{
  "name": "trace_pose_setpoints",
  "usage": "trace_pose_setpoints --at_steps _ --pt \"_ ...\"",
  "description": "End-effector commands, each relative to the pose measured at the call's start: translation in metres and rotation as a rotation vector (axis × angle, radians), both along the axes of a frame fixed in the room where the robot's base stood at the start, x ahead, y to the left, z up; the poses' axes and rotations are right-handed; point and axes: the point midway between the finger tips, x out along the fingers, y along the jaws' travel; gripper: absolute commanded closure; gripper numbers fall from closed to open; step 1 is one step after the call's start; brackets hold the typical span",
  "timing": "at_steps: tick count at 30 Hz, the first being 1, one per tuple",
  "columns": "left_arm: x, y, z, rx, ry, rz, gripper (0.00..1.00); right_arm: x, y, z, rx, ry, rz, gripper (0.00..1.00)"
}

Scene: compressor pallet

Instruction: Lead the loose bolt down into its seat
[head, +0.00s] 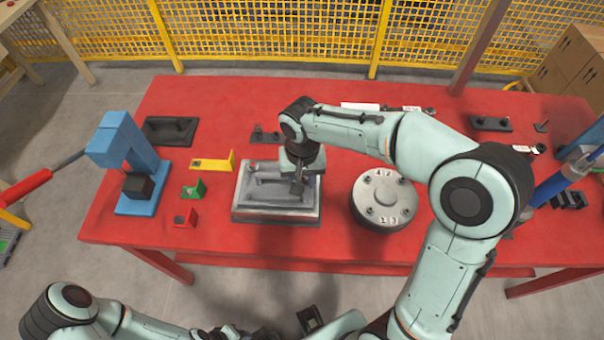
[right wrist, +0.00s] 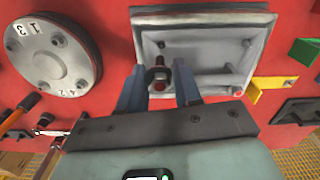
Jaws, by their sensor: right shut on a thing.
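The bolt has a dark collar and a reddish end, and stands out in front of the housing (right wrist: 197,11) near one corner. Whether its tip touches a seat cannot be told. Small round spots show near other corners of the housing.
A round grey flange (head: 384,199) with number labels stands right of the housing. Yellow (head: 213,163), green (head: 194,189) and red (head: 186,218) blocks and a blue press (head: 124,150) stand left. The table (head: 340,255) is clear between housing and flange.

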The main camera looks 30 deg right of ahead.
Motion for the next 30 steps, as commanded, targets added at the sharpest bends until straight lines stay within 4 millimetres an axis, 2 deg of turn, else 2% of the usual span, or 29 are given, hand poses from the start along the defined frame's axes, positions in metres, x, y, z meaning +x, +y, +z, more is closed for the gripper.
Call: trace_pose_setpoints --at_steps 8,21,30 --pt "-0.003 0.000 -0.006 0.000 0.003 0.000 0.57 0.000 0.000 -0.007 0.000 0.002 -0.002 0.94" --pt "-0.014 0.000 -0.032 0.000 0.016 0.000 0.57 0.000 0.000 -0.042 0.000 0.001 -0.002 0.94" --pt "-0.014 0.000 -0.032 0.000 0.016 0.000 0.57 0.001 0.000 -0.042 0.000 0.000 -0.002 0.94"
